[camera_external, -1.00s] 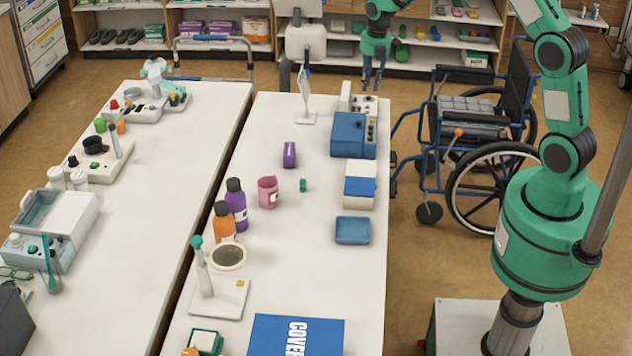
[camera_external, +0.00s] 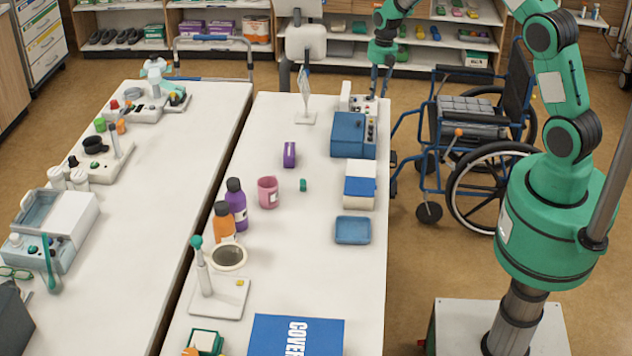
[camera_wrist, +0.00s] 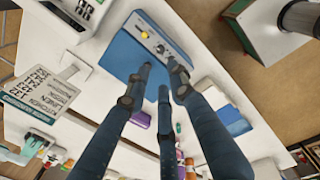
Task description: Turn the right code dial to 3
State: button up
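The blue box (camera_external: 348,138) stands at the right edge of the near table. Its light grey front panel (camera_external: 370,131) faces right and carries small dark knobs. In the wrist view the blue box (camera_wrist: 125,55) and its panel (camera_wrist: 139,26) show beyond my fingers, with a yellow part and round knobs; the numbers are too small to read. My gripper (camera_external: 381,92) is above and behind the box's panel side. In the wrist view my gripper's three dark fingers (camera_wrist: 162,78) are apart, with nothing between them. One fingertip overlaps the panel's lower end; contact cannot be told.
A white device (camera_external: 358,103) stands just behind the blue box. A sign stand (camera_external: 305,118) is to its left. A blue-and-white box (camera_external: 360,186), a blue tray (camera_external: 352,231) and a purple box (camera_external: 289,155) lie nearer. A wheelchair (camera_external: 470,140) stands right of the table.

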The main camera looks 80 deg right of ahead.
aim_at(371, 127)
jog(key=f, duration=0.9)
jog(key=w+f, duration=0.1)
jog(key=f, duration=0.3)
jog(key=shift+f, duration=0.3)
grip_shut()
